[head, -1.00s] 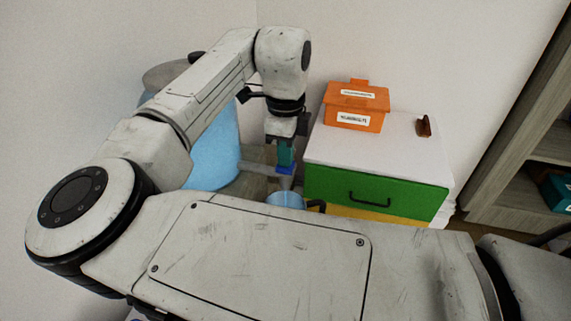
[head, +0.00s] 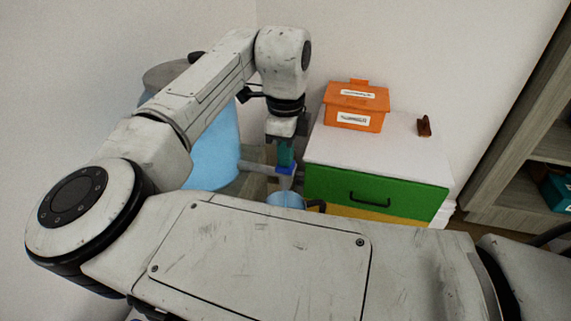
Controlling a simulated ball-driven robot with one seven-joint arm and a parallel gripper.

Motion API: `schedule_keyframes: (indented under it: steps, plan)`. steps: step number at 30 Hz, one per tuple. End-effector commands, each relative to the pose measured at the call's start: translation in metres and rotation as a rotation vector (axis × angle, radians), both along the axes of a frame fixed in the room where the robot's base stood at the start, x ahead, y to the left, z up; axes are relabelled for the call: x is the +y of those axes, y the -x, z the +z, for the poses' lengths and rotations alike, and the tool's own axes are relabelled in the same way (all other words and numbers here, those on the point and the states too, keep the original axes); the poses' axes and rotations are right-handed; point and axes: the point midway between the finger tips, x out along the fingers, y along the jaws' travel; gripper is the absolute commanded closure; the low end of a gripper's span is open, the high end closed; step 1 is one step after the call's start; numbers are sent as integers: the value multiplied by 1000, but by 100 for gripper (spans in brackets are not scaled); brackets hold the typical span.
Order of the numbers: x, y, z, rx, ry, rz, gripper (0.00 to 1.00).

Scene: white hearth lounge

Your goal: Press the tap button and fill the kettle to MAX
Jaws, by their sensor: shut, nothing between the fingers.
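My gripper (head: 286,157) is shut and empty. It points down with its fingertips at the blue tap button (head: 285,170), and it seems to touch it. The grey tap (head: 257,167) runs out from the light blue water tank (head: 212,150), which is partly hidden behind my arm. The kettle (head: 286,200) is below the tap's outlet. Its light blue upper part and dark handle (head: 316,204) show. My own body hides the lower part of the kettle, and I cannot read its MAX mark or the water level.
A white-topped cabinet (head: 372,150) with a green drawer (head: 340,188) stands right of the tap. An orange labelled box (head: 355,105) and a small brown item (head: 424,126) sit on it. A wooden shelf (head: 525,150) stands at the far right. Walls close off the back and left.

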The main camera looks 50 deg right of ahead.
Motion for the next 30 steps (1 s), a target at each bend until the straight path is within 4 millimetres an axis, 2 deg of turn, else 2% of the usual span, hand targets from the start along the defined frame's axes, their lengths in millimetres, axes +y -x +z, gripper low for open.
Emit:
schedule_keyframes:
  steps: [1, 12, 17, 24, 27, 30]
  plan:
    - [1, 2, -5, 6, -6, -2, 100]
    - [1, 2, -2, 6, -6, -2, 100]
    - [0, 2, 19, 6, -5, -2, 100]
    - [0, 1, 64, 4, -3, -2, 100]
    - [0, 1, 71, 3, -2, -1, 100]
    - [0, 1, 69, 2, -3, -1, 100]
